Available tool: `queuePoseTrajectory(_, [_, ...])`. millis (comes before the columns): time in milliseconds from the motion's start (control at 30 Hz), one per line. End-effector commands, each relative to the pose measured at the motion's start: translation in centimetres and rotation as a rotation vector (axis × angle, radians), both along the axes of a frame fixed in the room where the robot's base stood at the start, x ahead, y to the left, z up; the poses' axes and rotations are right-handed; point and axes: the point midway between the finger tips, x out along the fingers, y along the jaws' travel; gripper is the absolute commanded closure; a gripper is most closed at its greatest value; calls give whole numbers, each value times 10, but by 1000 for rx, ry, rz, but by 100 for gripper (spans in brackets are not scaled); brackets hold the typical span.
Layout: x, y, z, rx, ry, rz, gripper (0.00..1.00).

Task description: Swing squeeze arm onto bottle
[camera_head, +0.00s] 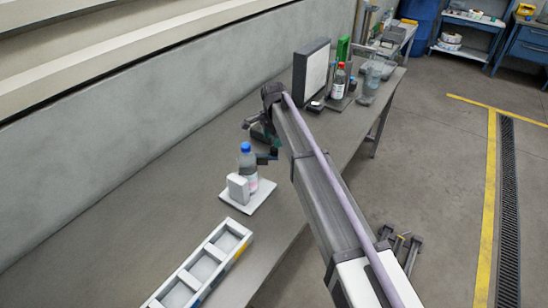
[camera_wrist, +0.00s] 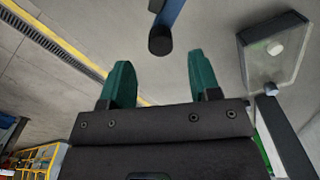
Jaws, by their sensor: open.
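A clear bottle with a blue cap (camera_head: 248,168) stands upright on a white base plate (camera_head: 258,199) on the bench, behind a small white block (camera_head: 238,188). My gripper (camera_head: 262,136) is just above and right of the bottle, partly hidden by my arm. In the wrist view its two green fingers (camera_wrist: 160,65) are apart, with nothing gripped between them. A blue bar with a round black end (camera_wrist: 161,40) reaches in from the top, just beyond the fingertips. I cannot tell whether it is the squeeze arm. A dark piece (camera_head: 267,157) sits between bottle and gripper.
A white compartment tray (camera_head: 203,268) lies at the bench's front. A dark-framed panel (camera_head: 311,72) and a red-capped bottle (camera_head: 338,82) stand farther along. A pale, translucent plate (camera_wrist: 277,52) is right of my fingers. The wall runs along the bench's left.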

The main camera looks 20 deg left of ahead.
Motion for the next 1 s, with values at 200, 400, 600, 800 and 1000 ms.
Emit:
queuePoseTrajectory(200, [0, 0, -52, 0, 0, 0, 43])
queuePoseTrajectory(400, [0, 0, -51, 0, 0, 1, 43])
queuePoseTrajectory(600, [0, 0, -51, 0, 0, 1, 53])
queuePoseTrajectory(800, [0, 0, -51, 0, 0, 1, 72])
queuePoseTrajectory(1000, [0, 0, -51, 0, 0, 1, 91])
